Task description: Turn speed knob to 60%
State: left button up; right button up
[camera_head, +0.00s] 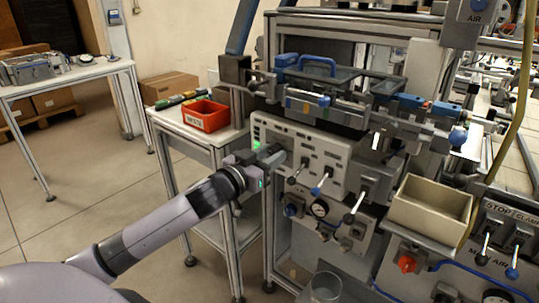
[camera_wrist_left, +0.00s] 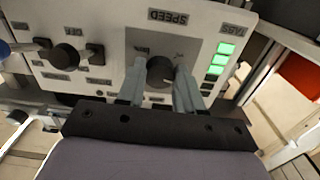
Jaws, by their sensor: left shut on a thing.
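The speed knob (camera_wrist_left: 160,72) is a dark round knob on a grey square plate of the light control panel (camera_head: 325,150). The "SPEED" label (camera_wrist_left: 168,16) shows upside down beside it in the left wrist view. My left gripper (camera_wrist_left: 161,80) has its two grey fingers on either side of the knob and is shut on it. In the head view my left gripper (camera_head: 276,157) reaches the panel's left part and hides the knob. The knob's pointer and exact setting cannot be read. My right gripper is not in view.
Green lights (camera_wrist_left: 222,58) are lit on the panel beside the speed plate. Another black knob (camera_wrist_left: 66,57) is nearby. Blue-tipped levers (camera_head: 320,184) stick out right of my gripper. A red bin (camera_head: 206,116) stands on the side table behind my arm.

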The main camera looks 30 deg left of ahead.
pick_arm(q)
jog(key=m+p, duration=0.1)
jog(key=m, duration=0.2)
jog(key=shift+r+p, duration=0.1)
jog(key=shift+p, duration=0.25)
jog(key=m+p, duration=0.1)
jog(key=m, duration=0.2)
jog(key=shift+a+m+p, duration=0.1)
jog(key=shift+m+p, duration=0.2)
jog(key=shift+m, duration=0.1)
jog(key=m+p, duration=0.1)
jog(key=m, duration=0.2)
jog(key=shift+m, duration=0.3)
jog(key=m+p, duration=0.1)
jog(key=m, duration=0.4)
jog(key=shift+p, duration=0.3)
jog(key=m, duration=0.5)
jog(key=shift+p, duration=0.4)
jog(key=o, duration=1)
jog(key=shift+o, duration=0.2)
